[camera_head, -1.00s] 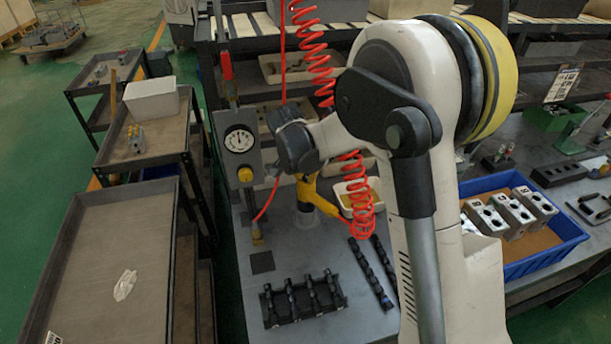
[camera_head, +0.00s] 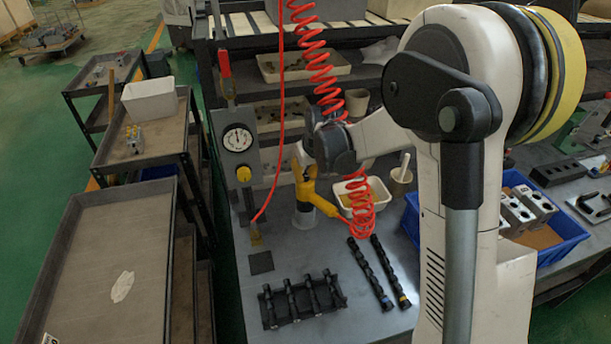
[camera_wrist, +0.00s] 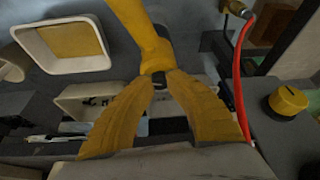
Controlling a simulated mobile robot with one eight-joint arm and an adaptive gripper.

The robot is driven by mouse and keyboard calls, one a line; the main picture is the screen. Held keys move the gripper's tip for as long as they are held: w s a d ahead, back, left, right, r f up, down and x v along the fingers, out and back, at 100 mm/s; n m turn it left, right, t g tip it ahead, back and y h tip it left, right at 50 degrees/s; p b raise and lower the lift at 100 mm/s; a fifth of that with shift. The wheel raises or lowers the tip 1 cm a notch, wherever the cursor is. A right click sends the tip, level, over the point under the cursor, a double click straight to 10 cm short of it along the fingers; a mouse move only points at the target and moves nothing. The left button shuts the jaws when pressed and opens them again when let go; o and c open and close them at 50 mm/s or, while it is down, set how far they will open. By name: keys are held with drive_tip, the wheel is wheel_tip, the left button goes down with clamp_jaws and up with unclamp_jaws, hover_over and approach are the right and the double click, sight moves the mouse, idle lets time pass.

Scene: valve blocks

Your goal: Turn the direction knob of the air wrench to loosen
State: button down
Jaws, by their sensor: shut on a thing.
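The yellow air wrench (camera_head: 321,204) stands on the table in the head view, its head in a pale round holder (camera_head: 303,217) and its handle slanting down to the right, where a red coiled hose (camera_head: 362,216) joins it. In the wrist view, the wrench's yellow body (camera_wrist: 143,30) comes down from the top. My gripper (camera_wrist: 158,84) has two yellow fingers that close in at the end of the wrench, around the small dark direction knob (camera_wrist: 159,79). The fingers hide most of the knob, so its setting cannot be read.
A gauge panel (camera_head: 238,140) with a yellow knob stands left of the wrench. A cream tray (camera_head: 347,205) sits just right of it. A black rack (camera_head: 302,298) and dark camshafts (camera_head: 371,270) lie in front. A blue bin (camera_head: 558,258) is at right.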

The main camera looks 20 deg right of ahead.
drive_tip(key=n, duration=0.2)
drive_tip(key=n+y, duration=0.1)
drive_tip(key=n, duration=0.1)
drive_tip(key=shift+d+g+y, duration=0.15)
drive_tip(key=shift+g+y, duration=0.15)
drive_tip(key=shift+g, duration=0.1)
drive_tip(key=shift+n+g+y, duration=0.3)
drive_tip(key=shift+n+y, duration=0.1)
drive_tip(key=shift+n, duration=1.2)
drive_tip(key=c, duration=1.2)
unclamp_jaws()
drive_tip(key=shift+w, duration=0.1)
drive_tip(key=shift+c, duration=0.2)
drive_tip(key=shift+r, duration=0.1)
drive_tip(key=v, duration=1.1)
drive_tip(key=shift+d+r, duration=0.25)
drive_tip(key=shift+r, duration=0.05)
